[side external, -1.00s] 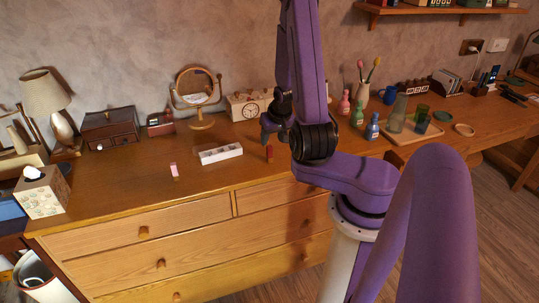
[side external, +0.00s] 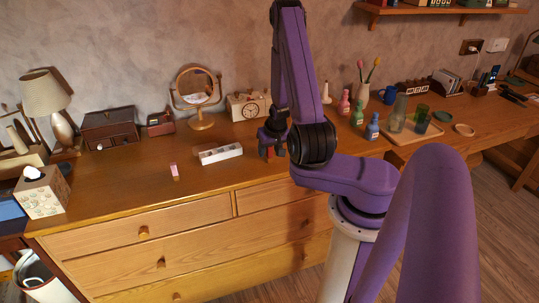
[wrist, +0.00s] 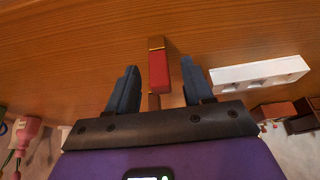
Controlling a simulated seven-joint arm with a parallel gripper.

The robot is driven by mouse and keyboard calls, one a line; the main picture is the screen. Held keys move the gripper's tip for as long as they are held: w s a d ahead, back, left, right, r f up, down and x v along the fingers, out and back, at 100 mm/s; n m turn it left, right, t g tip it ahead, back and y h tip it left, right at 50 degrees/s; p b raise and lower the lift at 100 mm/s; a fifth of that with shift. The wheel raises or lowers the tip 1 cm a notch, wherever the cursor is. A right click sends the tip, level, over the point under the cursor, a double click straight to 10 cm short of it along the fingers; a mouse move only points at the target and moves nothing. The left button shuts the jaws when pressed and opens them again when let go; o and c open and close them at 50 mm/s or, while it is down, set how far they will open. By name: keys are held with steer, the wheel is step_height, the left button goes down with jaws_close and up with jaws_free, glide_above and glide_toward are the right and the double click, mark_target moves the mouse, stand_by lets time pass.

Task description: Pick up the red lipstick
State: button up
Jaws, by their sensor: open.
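The red lipstick (wrist: 159,72) stands on the wooden dresser top. In the wrist view it appears between the two dark fingers of my gripper (wrist: 157,68), with a visible gap on each side. In the side view my gripper (side external: 272,146) is low over the dresser, and only a bit of the red lipstick (side external: 270,152) shows between the fingers. My gripper is open and holds nothing. Contact between fingers and lipstick cannot be seen.
A white holder with slots (side external: 221,153) lies close by; it also shows in the wrist view (wrist: 260,75). A pink lipstick (side external: 174,171) stands further left. The dresser's front strip is clear.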

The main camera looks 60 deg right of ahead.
steer(key=c, duration=0.8)
steer(key=shift+c, duration=0.2)
steer(key=shift+r, duration=0.15)
steer(key=shift+r, duration=0.45)
step_height(320, 180, up, 2)
steer(key=s+a+r, duration=0.8)
steer(key=s+r, duration=0.1)
steer(key=s, duration=0.2)
steer(key=shift+a+r, duration=0.15)
steer(key=shift+r, duration=0.25)
